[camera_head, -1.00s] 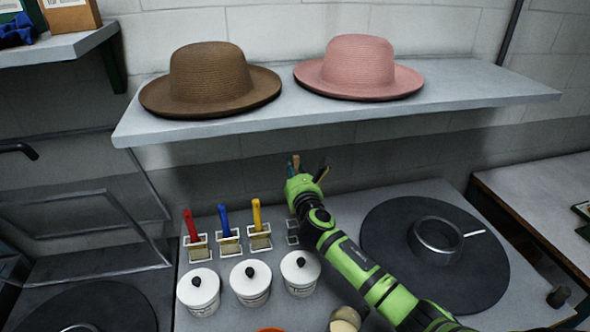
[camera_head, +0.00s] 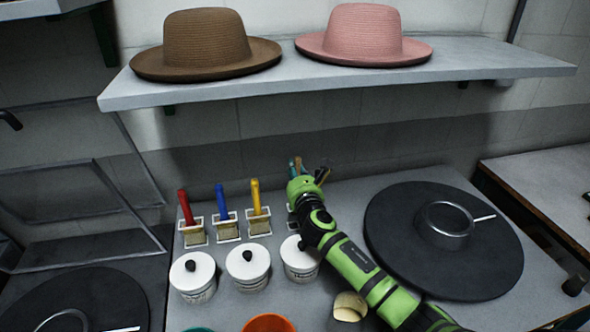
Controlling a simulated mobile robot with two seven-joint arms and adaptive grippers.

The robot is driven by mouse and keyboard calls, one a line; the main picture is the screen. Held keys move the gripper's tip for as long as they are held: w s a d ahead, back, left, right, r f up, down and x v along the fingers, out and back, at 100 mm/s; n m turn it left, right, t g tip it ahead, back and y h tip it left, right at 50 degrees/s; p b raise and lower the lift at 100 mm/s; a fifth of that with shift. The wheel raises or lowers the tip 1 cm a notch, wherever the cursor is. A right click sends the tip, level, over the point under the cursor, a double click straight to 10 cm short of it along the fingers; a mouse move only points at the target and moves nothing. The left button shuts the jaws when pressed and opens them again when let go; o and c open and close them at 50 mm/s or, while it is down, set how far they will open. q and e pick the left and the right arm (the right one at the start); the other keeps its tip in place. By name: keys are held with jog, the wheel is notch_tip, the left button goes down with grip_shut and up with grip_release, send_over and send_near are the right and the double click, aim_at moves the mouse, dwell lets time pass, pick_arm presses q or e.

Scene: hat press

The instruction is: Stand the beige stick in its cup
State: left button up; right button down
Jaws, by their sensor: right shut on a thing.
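My right gripper (camera_head: 308,168) is shut, with a small tan piece, seemingly the beige stick (camera_head: 299,162), showing at its fingers. Most of the stick is hidden by the gripper, so its tilt cannot be told. A wire-framed square cup (camera_head: 291,217) at the right end of the cup row is mostly hidden behind my right arm. I cannot tell whether the stick touches it. The red (camera_head: 186,206), blue (camera_head: 221,200) and yellow (camera_head: 256,196) sticks stand in the other cups. My left gripper is not in view.
White lidded jars (camera_head: 247,268) stand in front of the cups. A dark round plate with a metal ring (camera_head: 425,265) lies right of my arm. An orange bowl (camera_head: 268,324) is at the front edge. A shelf with brown and pink hats (camera_head: 365,35) hangs behind.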

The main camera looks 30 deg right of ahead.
aim_at(295, 158)
jog(key=shift+f+b, duration=1.65)
jog(key=shift+f, duration=0.55)
jog(key=c, duration=1)
grip_release()
notch_tip(295, 158, up, 10)
jog(key=shift+r, duration=0.1)
